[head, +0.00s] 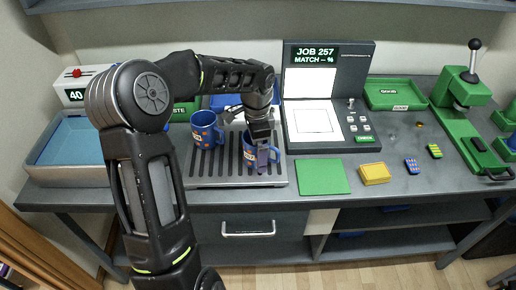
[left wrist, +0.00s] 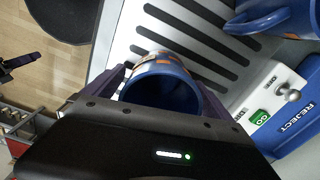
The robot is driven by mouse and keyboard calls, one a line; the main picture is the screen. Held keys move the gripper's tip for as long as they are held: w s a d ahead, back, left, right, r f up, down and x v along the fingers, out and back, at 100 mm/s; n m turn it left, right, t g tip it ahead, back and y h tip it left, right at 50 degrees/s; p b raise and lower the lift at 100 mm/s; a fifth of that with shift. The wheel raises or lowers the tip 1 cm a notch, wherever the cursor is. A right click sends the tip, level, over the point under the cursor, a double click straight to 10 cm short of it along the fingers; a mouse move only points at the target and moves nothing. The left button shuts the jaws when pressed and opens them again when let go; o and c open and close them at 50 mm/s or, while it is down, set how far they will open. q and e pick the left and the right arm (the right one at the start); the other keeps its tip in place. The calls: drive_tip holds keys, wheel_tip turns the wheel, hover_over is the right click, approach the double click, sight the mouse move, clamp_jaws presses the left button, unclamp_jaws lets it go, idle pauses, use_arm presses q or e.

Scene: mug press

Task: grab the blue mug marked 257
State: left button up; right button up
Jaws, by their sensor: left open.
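Two blue mugs with orange and white patches stand on the slotted metal rack (head: 215,182). One mug (head: 250,150) is at the right of the rack, the other (head: 205,128) to its left and further back. My left gripper (head: 264,157) is open at the right mug. In the left wrist view this mug (left wrist: 165,88) lies between the spread fingers, its mouth facing the camera; the other mug (left wrist: 272,14) is at the upper right. I cannot read a number on either mug. A dark part at the left wrist view's left edge looks like my right gripper (left wrist: 14,66); its jaws are unclear.
A screen panel (head: 328,52) reading JOB 257 stands right of the rack. A green mat (head: 322,177), yellow block (head: 375,173) and green press (head: 466,115) lie further right. A blue-lined tray (head: 75,140) is at the left. A blue REJECT part (left wrist: 292,130) adjoins the rack.

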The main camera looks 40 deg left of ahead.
use_arm(q)
drive_tip(key=shift+f, duration=0.45)
drive_tip(key=c, duration=1.8)
drive_tip(key=shift+r, duration=0.1)
drive_tip(key=shift+c, duration=0.2)
wheel_tip(320, 180, up, 10)
drive_tip(key=b, duration=0.1)
